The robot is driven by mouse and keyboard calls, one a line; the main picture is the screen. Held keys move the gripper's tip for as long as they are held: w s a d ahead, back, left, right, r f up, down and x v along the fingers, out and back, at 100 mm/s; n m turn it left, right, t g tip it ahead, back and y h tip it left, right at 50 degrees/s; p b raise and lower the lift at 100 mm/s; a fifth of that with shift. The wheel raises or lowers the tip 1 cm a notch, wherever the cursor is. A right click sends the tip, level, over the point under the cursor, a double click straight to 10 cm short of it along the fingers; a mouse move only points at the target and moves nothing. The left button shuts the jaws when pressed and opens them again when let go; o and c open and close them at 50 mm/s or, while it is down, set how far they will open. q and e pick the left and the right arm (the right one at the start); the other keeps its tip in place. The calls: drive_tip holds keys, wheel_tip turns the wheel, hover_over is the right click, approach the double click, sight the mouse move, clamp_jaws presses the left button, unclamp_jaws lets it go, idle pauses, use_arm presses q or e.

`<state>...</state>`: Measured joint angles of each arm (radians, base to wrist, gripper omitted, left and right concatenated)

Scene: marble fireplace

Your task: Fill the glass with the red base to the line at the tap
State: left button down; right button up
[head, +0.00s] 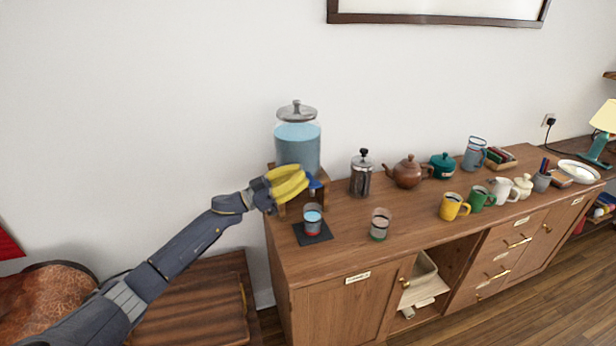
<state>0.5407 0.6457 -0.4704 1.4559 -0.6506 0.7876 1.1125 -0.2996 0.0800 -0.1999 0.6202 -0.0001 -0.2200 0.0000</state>
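The glass with the red base (312,220) stands upright on a dark square mat (326,238) on the sideboard, below the dispenser's tap. Bluish water shows inside it; its fill line is too small to make out. The lidded glass dispenser (298,148) holds blue water and sits on a wooden stand. The blue tap (316,184) is partly hidden by the yellow fingers of my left gripper (290,184). The fingers lie close together beside the tap; whether they touch it or are shut cannot be told. My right gripper is out of view.
A green-based glass (380,224) stands right of the mat, with a French press (361,174) behind it. Farther right are a brown teapot (407,172), a teal pot (444,166), a yellow mug (453,207) and a green mug (480,199). The sideboard's front left is clear.

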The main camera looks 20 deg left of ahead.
use_arm(q)
drive_tip(key=v, duration=0.7)
drive_tip(key=shift+a, duration=0.1)
idle(1.0)
